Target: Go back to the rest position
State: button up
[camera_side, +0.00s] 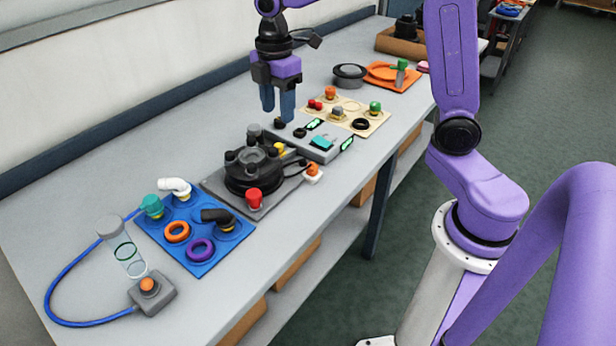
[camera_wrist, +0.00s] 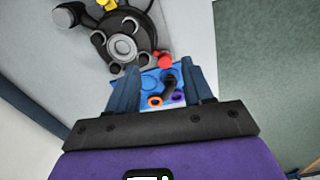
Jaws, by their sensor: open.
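My gripper (camera_side: 278,113) hangs above the grey table, fingers pointing down and apart, with nothing between them. In the side view it is behind the black round fixture (camera_side: 250,168) and left of the cream board (camera_side: 350,112). In the wrist view my gripper (camera_wrist: 161,66) also shows its two fingers spread. Between and beyond them are the blue board (camera_wrist: 148,82) and its fittings, lower down on the table. The exact height of the fingertips above the table is hard to tell.
The blue board (camera_side: 212,262) holds several elbows and rings. A clear tube (camera_side: 124,255) and a grey button box (camera_side: 153,292) stand at the near left. A grey device (camera_side: 318,143), an orange board (camera_side: 395,77) and a brown tray (camera_side: 400,45) lie farther back. A wall runs along the left.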

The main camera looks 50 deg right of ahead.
jog(key=s+f+m, duration=0.1)
jog(key=s+m, duration=0.1)
jog(key=s, duration=1.1)
jog(key=s+a+f+m, duration=0.1)
jog(key=s+f, duration=0.1)
jog(key=s, duration=1.2)
jog(key=shift+f+m, duration=0.3)
jog(key=shift+m, duration=0.1)
